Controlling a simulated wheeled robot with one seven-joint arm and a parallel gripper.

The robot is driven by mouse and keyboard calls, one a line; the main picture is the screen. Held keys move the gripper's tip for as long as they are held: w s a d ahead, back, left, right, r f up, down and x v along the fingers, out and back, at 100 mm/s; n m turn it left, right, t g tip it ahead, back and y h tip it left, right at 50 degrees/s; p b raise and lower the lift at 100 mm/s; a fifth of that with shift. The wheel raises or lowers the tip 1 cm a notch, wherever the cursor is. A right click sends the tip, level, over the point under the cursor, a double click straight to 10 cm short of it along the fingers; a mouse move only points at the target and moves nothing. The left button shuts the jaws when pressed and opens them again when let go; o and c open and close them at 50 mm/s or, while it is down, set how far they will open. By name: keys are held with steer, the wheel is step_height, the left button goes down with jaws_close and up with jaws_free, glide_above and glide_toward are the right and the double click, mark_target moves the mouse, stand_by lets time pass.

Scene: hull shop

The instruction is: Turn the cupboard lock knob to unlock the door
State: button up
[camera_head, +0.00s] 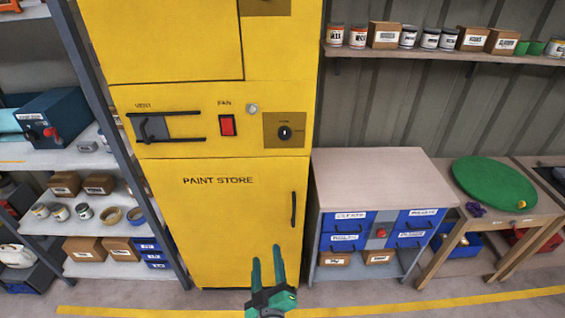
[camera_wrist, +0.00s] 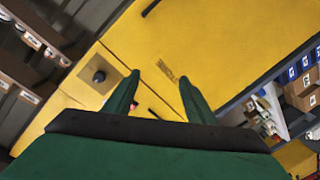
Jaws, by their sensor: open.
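The yellow cupboard (camera_head: 240,240) marked PAINT STORE fills the middle of the head view. Its lock knob (camera_head: 285,133) is a small dark round knob with a pale mark, on a brownish square plate (camera_head: 299,119) above the lower door. The knob (camera_wrist: 99,77) also shows left of my fingers in the wrist view. The lower door (camera_head: 228,222) looks shut, with a black upright handle (camera_head: 293,209) at its right. My green gripper (camera_head: 266,254) is open and empty, low in front of the door, well below the knob and apart from it.
On the panel left of the knob are a red FAN switch (camera_head: 227,125), a pale round button (camera_head: 252,109) and a VENT slider (camera_head: 153,128). A shelf rack (camera_head: 105,210) stands left. A drawer cabinet (camera_head: 372,167) and a table with a green disc (camera_head: 494,184) stand right.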

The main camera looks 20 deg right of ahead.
steer(key=w+d+r+h, duration=0.2)
steer(key=w+d+r, duration=0.3)
steer(key=w+r, duration=0.5)
steer(key=n+h, duration=0.1)
glide_toward(283, 135)
steer(key=x, duration=0.8)
steer(key=shift+w+d, duration=0.1)
steer(key=shift+w, duration=0.1)
steer(key=c, duration=1)
